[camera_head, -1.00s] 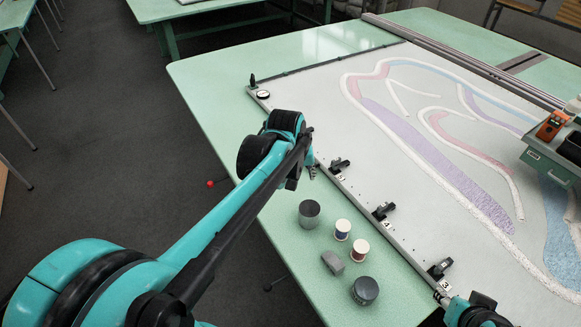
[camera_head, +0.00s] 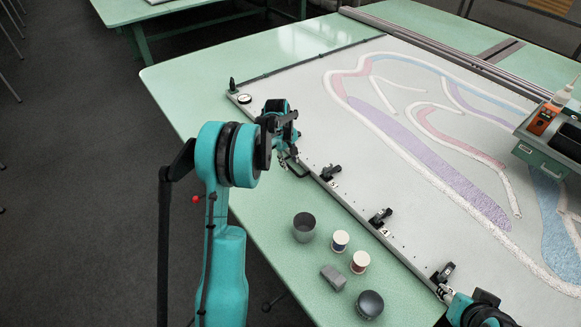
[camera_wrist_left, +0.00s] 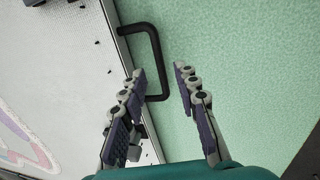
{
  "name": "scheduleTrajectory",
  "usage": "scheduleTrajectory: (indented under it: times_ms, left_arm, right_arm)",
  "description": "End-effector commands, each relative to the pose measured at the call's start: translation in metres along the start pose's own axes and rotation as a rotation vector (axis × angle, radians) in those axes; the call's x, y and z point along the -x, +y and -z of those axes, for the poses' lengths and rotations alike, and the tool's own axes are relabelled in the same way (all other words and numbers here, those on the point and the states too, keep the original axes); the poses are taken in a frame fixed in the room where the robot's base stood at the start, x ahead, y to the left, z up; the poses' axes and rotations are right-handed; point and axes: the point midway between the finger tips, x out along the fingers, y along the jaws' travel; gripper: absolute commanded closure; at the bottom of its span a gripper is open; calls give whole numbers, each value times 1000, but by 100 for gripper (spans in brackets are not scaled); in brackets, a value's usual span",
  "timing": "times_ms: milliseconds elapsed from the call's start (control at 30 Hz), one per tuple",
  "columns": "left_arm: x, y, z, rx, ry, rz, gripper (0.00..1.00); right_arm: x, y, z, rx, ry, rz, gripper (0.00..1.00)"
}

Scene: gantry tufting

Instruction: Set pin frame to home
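The pin frame (camera_head: 228,95) is a thin pale metal frame around the tufted cloth, with black clamps (camera_head: 329,173) along its near rail. A dark U-shaped handle (camera_head: 298,174) sticks out from that rail over the green table; it also shows in the left wrist view (camera_wrist_left: 156,50). My left gripper (camera_head: 290,158) is at this handle. In the left wrist view its two fingers (camera_wrist_left: 160,72) are open, with the handle's bar in the gap between them; contact cannot be told. My right gripper (camera_head: 478,312) is partly visible at the bottom right, near the rail's near corner; its fingers are unclear.
A grey cup (camera_head: 304,228), two thread spools (camera_head: 340,241), a grey block (camera_head: 333,278) and a dark round tin (camera_head: 370,304) stand on the table beside the rail. A green carriage (camera_head: 548,150) with an orange device overhangs the cloth at right.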

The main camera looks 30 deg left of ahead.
Motion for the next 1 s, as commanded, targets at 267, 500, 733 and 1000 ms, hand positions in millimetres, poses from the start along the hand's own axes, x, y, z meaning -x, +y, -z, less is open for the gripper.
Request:
scheduleTrajectory:
  times_ms: [267, 500, 733, 1000]
  left_arm:
    - [-26, 0, 0, -1, 1, 0, 69]
    - [-26, 0, 0, -1, 1, 0, 69]
    - [-26, 0, 0, -2, 1, 0, 100]
    - [-28, 15, 0, -4, 0, -2, 100]
  right_arm:
    - [-7, 0, -5, 0, 0, 0, 60]
    - [-7, 0, -5, 0, 0, 0, 60]
    - [-7, 0, -5, 0, 0, 0, 60]
    - [-6, 0, -4, 0, 0, 0, 60]
